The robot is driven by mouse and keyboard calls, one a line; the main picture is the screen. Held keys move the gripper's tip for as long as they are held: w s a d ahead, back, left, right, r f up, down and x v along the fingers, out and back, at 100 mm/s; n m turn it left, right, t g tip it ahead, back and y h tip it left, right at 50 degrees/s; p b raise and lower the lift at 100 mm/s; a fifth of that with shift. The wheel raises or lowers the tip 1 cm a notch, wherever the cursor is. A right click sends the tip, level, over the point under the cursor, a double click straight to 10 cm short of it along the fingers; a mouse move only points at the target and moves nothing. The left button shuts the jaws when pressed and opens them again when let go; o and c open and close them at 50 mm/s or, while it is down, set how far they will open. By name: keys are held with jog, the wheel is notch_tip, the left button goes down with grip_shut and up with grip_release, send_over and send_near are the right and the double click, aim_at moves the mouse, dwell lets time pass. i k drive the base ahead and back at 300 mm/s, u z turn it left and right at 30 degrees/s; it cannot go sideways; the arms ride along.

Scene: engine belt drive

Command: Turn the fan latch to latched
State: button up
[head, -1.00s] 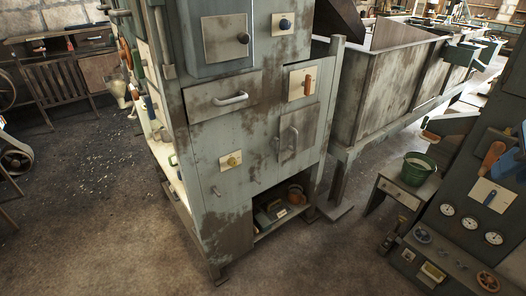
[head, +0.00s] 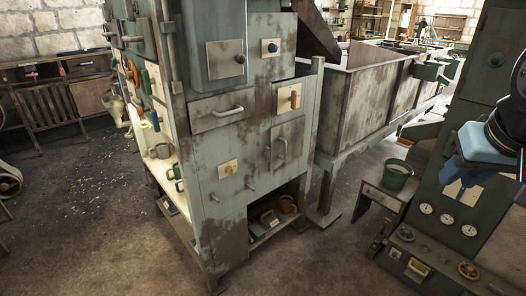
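I cannot tell for certain which part is the fan latch. On the right-hand panel, a pale plate (head: 453,190) carries a small blue handle, partly hidden by my arm. On the cabinet, an orange handle (head: 294,99) stands roughly upright on a pale plate. A yellow-centred knob (head: 229,168) sits on another plate lower down. My arm's blue and black end, with my gripper (head: 480,148), comes in from the right edge in front of the right-hand panel. Its fingers are not clear, and I see nothing held.
The grey cabinet (head: 225,205) has handles, knobs and an open lower shelf. A green bucket (head: 396,174) stands on a small table before the long trough (head: 360,105). Gauges (head: 447,219) and valve wheels (head: 468,270) sit low on the right-hand panel. Open floor lies between.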

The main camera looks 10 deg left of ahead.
aim_at(267, 153)
jog(key=z, duration=0.05)
jog(key=i, duration=1)
jog(key=u, duration=0.1)
